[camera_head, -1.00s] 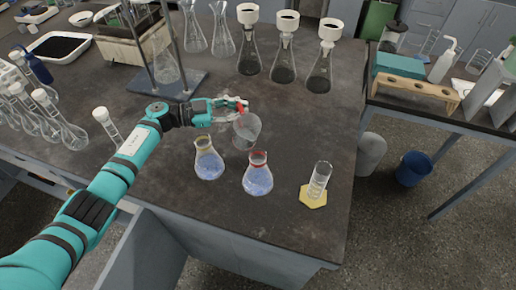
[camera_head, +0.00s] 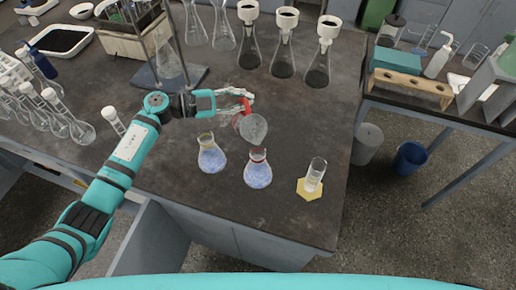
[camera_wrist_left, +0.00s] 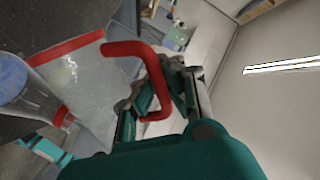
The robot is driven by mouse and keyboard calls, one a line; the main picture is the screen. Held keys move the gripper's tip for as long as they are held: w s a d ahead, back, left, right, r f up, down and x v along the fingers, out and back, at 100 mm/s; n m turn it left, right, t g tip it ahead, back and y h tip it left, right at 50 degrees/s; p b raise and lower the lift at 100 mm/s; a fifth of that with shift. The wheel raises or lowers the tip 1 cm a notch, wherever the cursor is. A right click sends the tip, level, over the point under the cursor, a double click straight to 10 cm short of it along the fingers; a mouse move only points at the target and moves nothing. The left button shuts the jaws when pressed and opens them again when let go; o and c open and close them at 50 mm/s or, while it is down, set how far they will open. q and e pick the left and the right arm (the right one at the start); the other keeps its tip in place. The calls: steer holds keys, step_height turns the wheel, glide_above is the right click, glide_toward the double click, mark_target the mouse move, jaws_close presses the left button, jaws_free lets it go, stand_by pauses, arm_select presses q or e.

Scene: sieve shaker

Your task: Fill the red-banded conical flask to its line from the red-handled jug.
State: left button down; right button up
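The red-banded conical flask (camera_head: 258,173) stands upright near the front of the bench, with pale blue contents in its body. Its red-banded neck also shows in the left wrist view (camera_wrist_left: 61,117). My left gripper (camera_head: 243,97) is shut on the red handle of the clear jug (camera_head: 253,128), holding it tilted just above and behind the flask's mouth. In the left wrist view the jug (camera_wrist_left: 85,82) has a red rim beside the flask's neck. I cannot make out a stream or the fill line. My right gripper is not in view.
A yellow-banded flask (camera_head: 211,157) with similar contents stands just left. A glass cylinder (camera_head: 315,174) on a yellow base stands to the right, near the bench edge. Several funnel-topped flasks (camera_head: 283,58) stand at the back. A metal stand (camera_head: 170,78) is behind my left arm.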

arm_select(q)
steer(key=shift+s+r, duration=0.2)
steer(key=shift+s, duration=0.05)
steer(key=shift+w, duration=0.2)
steer(key=shift+s+r, duration=0.1)
steer(key=shift+s+r, duration=0.1)
steer(key=shift+s, duration=0.1)
steer(key=shift+w, duration=0.25)
steer(key=shift+m, duration=0.3)
